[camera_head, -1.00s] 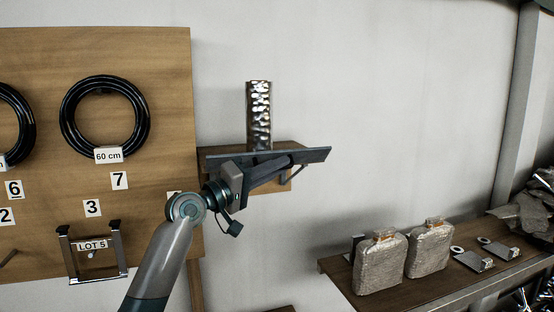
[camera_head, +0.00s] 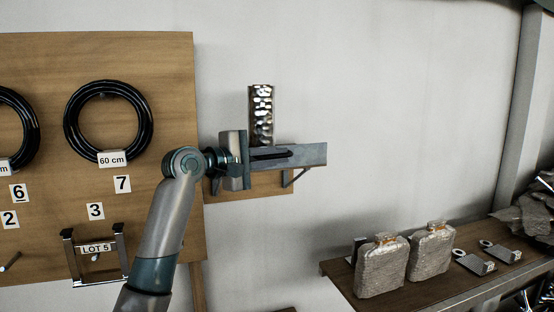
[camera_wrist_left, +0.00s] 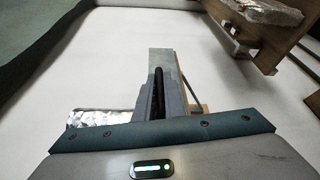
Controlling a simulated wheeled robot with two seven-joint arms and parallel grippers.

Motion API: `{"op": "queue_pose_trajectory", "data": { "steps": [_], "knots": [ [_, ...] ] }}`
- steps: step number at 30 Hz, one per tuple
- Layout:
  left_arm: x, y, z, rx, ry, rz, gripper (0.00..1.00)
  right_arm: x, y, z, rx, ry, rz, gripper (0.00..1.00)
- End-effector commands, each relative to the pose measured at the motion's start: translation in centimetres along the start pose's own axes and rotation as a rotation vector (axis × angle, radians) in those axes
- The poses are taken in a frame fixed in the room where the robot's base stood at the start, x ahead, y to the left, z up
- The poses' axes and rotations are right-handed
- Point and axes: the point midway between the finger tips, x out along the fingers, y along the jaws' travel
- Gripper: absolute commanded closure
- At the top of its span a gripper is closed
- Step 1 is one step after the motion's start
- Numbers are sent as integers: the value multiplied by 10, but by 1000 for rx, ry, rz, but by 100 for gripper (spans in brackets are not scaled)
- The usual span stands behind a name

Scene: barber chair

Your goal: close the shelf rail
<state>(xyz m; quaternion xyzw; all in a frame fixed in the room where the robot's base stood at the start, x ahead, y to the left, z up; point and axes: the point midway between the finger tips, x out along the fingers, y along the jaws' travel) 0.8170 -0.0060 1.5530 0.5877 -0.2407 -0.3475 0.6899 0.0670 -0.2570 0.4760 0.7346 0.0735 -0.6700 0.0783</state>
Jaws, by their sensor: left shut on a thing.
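The shelf rail (camera_head: 312,154) is a long grey bar along the front of the small wall shelf (camera_head: 262,188). It now shows its broad face and stands about upright. My left gripper (camera_head: 272,155) comes in from the left and is shut on the rail. In the left wrist view the rail (camera_wrist_left: 162,60) runs away from between the fingers (camera_wrist_left: 157,95). The shelf top is mostly hidden behind rail and gripper. A hammered silver container (camera_head: 260,115) stands upright on the shelf behind the rail. My right gripper is out of view.
A wooden board (camera_head: 160,60) with black coiled hoses (camera_head: 108,122) and number tags is left of the shelf. A lower shelf (camera_head: 440,280) at right holds two wrapped flasks (camera_head: 381,266) and metal brackets (camera_head: 473,262). The wall right of the rail is clear.

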Motion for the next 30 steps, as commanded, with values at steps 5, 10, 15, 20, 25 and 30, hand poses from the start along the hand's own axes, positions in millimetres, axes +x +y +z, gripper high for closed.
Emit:
{"op": "queue_pose_trajectory", "data": {
  "steps": [5, 10, 15, 20, 25, 30],
  "knots": [
    [1, 0, -1, -17, 0, -9, 100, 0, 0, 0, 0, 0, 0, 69],
    [1, 0, -1, -17, 1, -8, 100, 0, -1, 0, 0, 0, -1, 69],
    [0, 1, -1, -16, 1, -8, 81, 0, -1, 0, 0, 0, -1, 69],
    [0, 1, -1, -16, 0, -7, 72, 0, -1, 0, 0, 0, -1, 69],
    [0, 0, -1, -16, 0, -7, 72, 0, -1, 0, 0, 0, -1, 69],
    [-4, 0, -1, -15, 0, -7, 72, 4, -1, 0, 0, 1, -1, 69]
  ]
}}
